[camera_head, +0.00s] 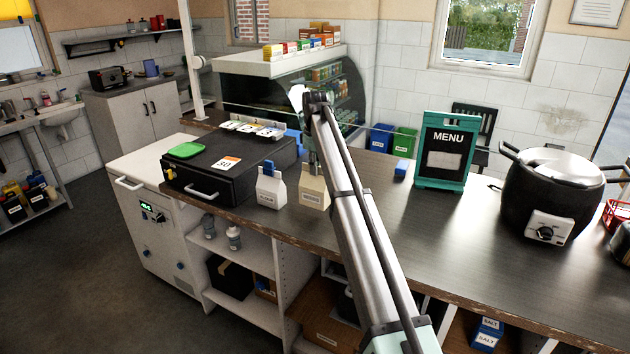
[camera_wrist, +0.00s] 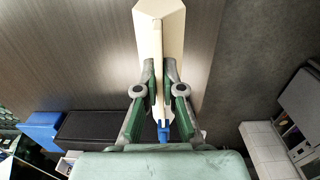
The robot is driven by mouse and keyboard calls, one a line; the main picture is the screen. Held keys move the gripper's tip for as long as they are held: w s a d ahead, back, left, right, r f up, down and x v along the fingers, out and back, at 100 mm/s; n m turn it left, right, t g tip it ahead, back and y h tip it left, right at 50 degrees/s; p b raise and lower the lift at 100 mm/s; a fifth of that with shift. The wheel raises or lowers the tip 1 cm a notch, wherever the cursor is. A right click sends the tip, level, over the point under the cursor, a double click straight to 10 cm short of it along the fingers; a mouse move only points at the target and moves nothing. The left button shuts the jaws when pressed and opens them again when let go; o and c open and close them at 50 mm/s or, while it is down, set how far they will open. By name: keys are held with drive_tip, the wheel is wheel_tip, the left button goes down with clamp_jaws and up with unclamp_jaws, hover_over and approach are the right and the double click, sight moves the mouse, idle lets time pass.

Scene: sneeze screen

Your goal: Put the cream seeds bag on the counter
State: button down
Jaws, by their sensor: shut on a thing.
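The cream seeds bag (camera_head: 314,192) is upright at the counter's front edge, right of a white bag. Its lower part shows in the head view, and the arm covers part of its right side. I cannot tell whether its base touches the counter (camera_head: 270,229) or hangs just above it. My gripper (camera_head: 313,165) is above the bag, shut on its folded top. In the wrist view the cream bag (camera_wrist: 160,34) sits between both fingers of my gripper (camera_wrist: 160,75), over the dark wood counter (camera_wrist: 80,55).
The white bag (camera_head: 271,189) stands close on the left, beside a black case (camera_head: 225,170). A small blue block (camera_head: 401,168), menu board (camera_head: 446,150) and black pot (camera_head: 548,190) stand to the right. The counter between the arm and pot is mostly free.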

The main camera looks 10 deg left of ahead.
sight(315, 183)
drive_tip(key=shift+f+p, duration=0.65)
drive_tip(key=shift+f, duration=2.5)
drive_tip(key=c, duration=1.3)
unclamp_jaws()
wheel_tip(315, 183, up, 12)
drive_tip(key=b, duration=0.3)
drive_tip(key=shift+s+r, duration=0.1)
drive_tip(key=shift+r, duration=0.1)
